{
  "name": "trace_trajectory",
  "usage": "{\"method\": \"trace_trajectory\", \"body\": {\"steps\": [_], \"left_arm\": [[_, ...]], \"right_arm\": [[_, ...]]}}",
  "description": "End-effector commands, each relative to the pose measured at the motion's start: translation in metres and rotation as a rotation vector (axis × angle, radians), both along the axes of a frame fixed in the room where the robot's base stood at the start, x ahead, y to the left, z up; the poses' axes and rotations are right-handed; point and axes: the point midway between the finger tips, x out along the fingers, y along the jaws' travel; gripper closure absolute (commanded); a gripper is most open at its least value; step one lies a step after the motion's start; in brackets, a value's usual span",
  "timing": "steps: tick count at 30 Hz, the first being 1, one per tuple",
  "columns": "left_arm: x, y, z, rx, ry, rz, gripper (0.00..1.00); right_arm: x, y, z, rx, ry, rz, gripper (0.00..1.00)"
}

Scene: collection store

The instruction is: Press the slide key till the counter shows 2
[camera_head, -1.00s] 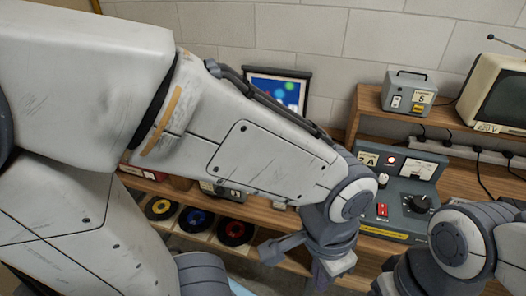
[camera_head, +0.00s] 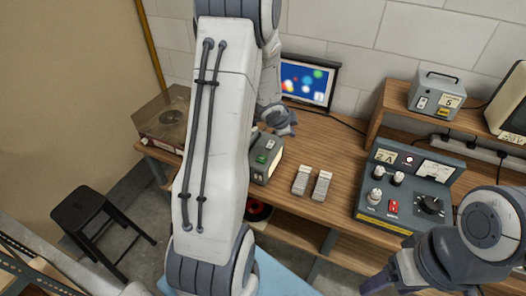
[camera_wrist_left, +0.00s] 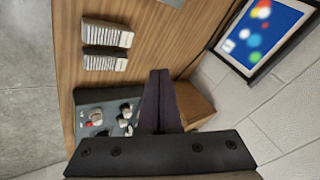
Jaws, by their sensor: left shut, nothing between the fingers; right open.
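A grey box (camera_head: 265,158) with a green key on top and a pale front panel stands on the wooden bench. I cannot tell for sure that this is the slide key. A dark-framed screen (camera_head: 306,82) with coloured spots stands at the wall; a small pale square in its corner is too small to read. It also shows in the left wrist view (camera_wrist_left: 262,35). My left gripper (camera_head: 284,125) is shut and empty, above and behind the grey box, apart from it. Its closed fingers show in the left wrist view (camera_wrist_left: 160,100). My right gripper (camera_head: 390,280) is open at lower right.
Two pale ribbed blocks (camera_head: 311,183) lie mid-bench. A grey control panel (camera_head: 404,188) with knobs, a red switch and a meter stands right of them. A grey box (camera_head: 436,96) marked 5 is on the shelf. A turntable (camera_head: 166,120) is at left, a black stool (camera_head: 90,215) below it.

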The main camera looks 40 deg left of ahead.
Motion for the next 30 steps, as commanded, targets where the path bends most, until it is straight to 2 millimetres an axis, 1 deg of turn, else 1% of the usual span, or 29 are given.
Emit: {"method": "trace_trajectory", "body": {"steps": [1, 3, 6, 9, 14, 26, 30], "left_arm": [[-0.004, 0.024, -0.003, -0.01, -0.013, -0.01, 1.0], [-0.009, 0.047, -0.01, -0.023, -0.042, -0.043, 1.0], [-0.02, 0.072, -0.019, -0.046, -0.08, -0.085, 1.0], [-0.03, 0.087, -0.026, -0.067, -0.113, -0.117, 1.0], [-0.041, 0.098, -0.031, -0.087, -0.145, -0.144, 1.0], [-0.042, 0.098, -0.033, -0.091, -0.15, -0.151, 1.0], [-0.042, 0.098, -0.037, -0.091, -0.15, -0.151, 1.0]], "right_arm": [[0.0, 0.0, 0.012, 0.0, 0.0, 0.001, 0.31], [0.0, 0.0, 0.018, 0.0, 0.0, 0.001, 0.31], [0.0, 0.0, 0.026, 0.0, 0.0, 0.002, 0.31], [0.0, 0.0, 0.031, 0.0, 0.0, 0.002, 0.31], [0.0, 0.0, 0.034, 0.0, 0.0, 0.002, 0.31], [0.0, 0.0, 0.034, 0.0, 0.0, 0.002, 0.31], [0.0, 0.0, 0.029, 0.0, 0.0, 0.002, 0.31]]}}
